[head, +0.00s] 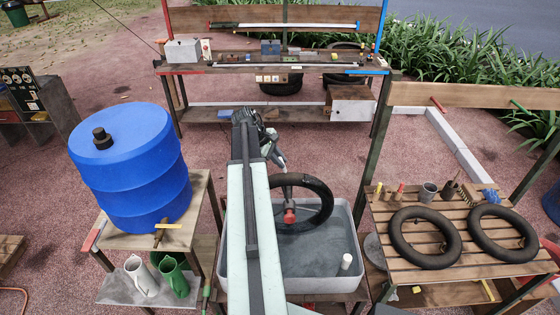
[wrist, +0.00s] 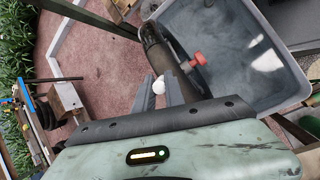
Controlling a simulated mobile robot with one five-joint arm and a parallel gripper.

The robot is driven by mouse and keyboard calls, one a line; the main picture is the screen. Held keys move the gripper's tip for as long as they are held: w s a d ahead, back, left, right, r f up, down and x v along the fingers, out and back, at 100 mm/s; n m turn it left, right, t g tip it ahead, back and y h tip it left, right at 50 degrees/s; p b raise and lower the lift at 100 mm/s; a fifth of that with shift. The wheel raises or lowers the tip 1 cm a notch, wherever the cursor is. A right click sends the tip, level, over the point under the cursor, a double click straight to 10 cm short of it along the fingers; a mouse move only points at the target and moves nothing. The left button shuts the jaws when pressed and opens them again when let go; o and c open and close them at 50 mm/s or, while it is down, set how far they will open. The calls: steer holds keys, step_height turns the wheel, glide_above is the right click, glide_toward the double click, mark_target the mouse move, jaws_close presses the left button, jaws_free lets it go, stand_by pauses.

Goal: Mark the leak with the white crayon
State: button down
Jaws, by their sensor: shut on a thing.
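My gripper (head: 281,163) is above the grey tub, close to the upper part of a black inner tube (head: 322,192). In the wrist view my gripper (wrist: 168,90) is shut on a small white piece (wrist: 158,86), seen nearly end-on, which looks like the white crayon. The tube stands upright, partly in the tub (head: 352,225), and its dark side also shows in the wrist view (wrist: 163,48). A red clamp (head: 290,214) is at the tube. I cannot tell whether the crayon touches the tube. No leak can be made out.
A white cylinder (head: 346,262) stands in the tub at the right. A blue barrel (head: 130,165) stands on a bench at the left. A slatted table (head: 462,266) at the right carries two black tubes and small cups. A tool bench (head: 220,66) is behind.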

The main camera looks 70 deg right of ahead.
steer(key=shift+f, duration=0.3)
steer(key=shift+s+a, duration=0.1)
steer(key=shift+a, duration=0.1)
stand_by(0.4)
steer(key=shift+s+a+f+b, duration=0.1)
steer(key=shift+s+a+b, duration=0.05)
steer(key=shift+a+b, duration=0.15)
steer(key=shift+s+a, duration=0.15)
steer(key=shift+a, duration=0.15)
steer(key=shift+a, duration=0.15)
steer(key=shift+d, duration=0.3)
stand_by(0.5)
steer(key=shift+w+d, duration=0.2)
steer(key=shift+d, duration=0.15)
